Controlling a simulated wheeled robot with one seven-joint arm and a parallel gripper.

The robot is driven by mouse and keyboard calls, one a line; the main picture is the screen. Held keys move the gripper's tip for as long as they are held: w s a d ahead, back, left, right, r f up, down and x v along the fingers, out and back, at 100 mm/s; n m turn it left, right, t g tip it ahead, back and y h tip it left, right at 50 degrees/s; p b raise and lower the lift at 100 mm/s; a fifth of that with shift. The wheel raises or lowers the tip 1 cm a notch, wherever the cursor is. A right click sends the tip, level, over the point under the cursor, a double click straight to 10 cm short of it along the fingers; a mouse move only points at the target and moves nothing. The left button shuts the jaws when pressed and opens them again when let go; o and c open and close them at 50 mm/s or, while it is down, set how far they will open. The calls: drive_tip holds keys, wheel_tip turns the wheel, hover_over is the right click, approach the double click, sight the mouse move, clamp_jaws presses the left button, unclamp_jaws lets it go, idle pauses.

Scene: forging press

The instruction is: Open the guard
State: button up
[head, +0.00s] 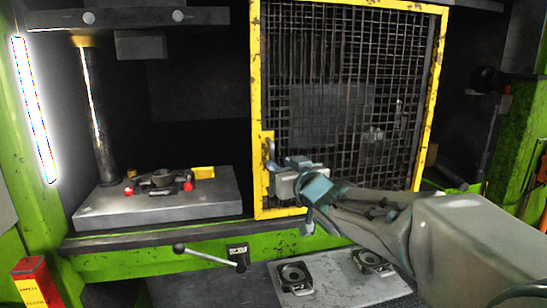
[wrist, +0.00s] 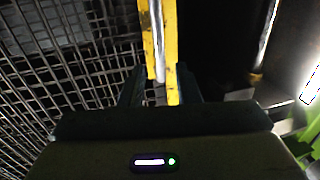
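The guard (head: 350,75) is a yellow-framed wire-mesh panel over the middle and right of the press opening. Its left frame post carries an upright metal handle (head: 270,152) on a yellow plate. My gripper (head: 272,172) is at this post, by the handle's lower part. In the wrist view, the handle (wrist: 157,40) is a pale bar in front of the yellow post. My gripper's two dark fingers (wrist: 160,85) stand apart on either side of the post and handle, with gaps visible. The fingertips are partly hidden in the head view.
Left of the guard, the opening shows a grey die block (head: 160,208) with a fixture on it. A lever with a black knob (head: 210,256) sticks out below the ledge. A plate with two round-holed fittings (head: 345,280) lies below the guard. A green press column (head: 30,130) stands left.

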sight(273, 159)
drive_tip(key=shift+p+x, duration=0.45)
drive_tip(key=shift+x, duration=2.65)
drive_tip(key=shift+c, duration=0.3)
clamp_jaws()
drive_tip(key=shift+f, duration=0.1)
